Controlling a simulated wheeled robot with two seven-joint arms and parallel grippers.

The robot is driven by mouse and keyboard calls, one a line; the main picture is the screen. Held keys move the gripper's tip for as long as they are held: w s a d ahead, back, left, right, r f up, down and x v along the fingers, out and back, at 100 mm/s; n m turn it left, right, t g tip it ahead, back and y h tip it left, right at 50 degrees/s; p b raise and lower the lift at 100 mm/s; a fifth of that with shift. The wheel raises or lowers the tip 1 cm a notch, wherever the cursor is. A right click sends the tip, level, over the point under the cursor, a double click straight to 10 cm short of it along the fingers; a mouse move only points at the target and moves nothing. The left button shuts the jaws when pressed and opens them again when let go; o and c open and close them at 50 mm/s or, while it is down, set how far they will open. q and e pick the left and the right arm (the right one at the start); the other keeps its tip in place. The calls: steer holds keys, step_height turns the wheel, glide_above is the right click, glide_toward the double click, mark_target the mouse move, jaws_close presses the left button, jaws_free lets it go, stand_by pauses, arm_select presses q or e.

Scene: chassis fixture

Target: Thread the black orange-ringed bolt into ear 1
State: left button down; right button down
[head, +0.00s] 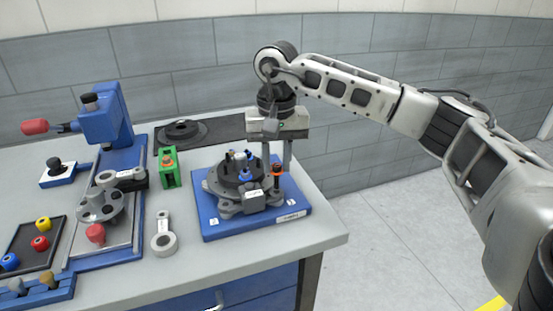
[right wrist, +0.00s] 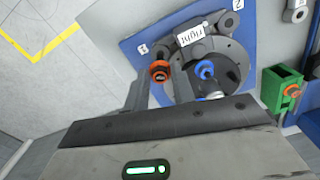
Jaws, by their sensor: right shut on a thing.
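The black orange-ringed bolt (head: 277,171) is upright at the right side of the round dark fixture (head: 236,178). In the right wrist view the bolt (right wrist: 160,71) shows its orange ring between the fingertips. My right gripper (head: 277,164) points down and is shut on the bolt. The fixture has grey ears around it on a blue base plate (head: 212,225). The bolt's lower end is by the ear on that side; I cannot tell whether it is in the hole. My left gripper is not in view.
Blue-ringed bolts (right wrist: 205,70) stand on the fixture close to the right fingers. A green block (head: 168,168) and a grey ring-ended link (head: 163,238) lie left of the plate. A blue press (head: 107,120) stands farther left. The table's right edge is near the plate.

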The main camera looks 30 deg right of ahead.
steer(key=shift+n, duration=0.5)
steer(key=n, duration=0.3)
steer(key=shift+f+b, duration=0.4)
steer(key=shift+f, duration=0.15)
stand_by(0.3)
steer(key=shift+f+b, duration=0.25)
steer(key=shift+b, duration=0.05)
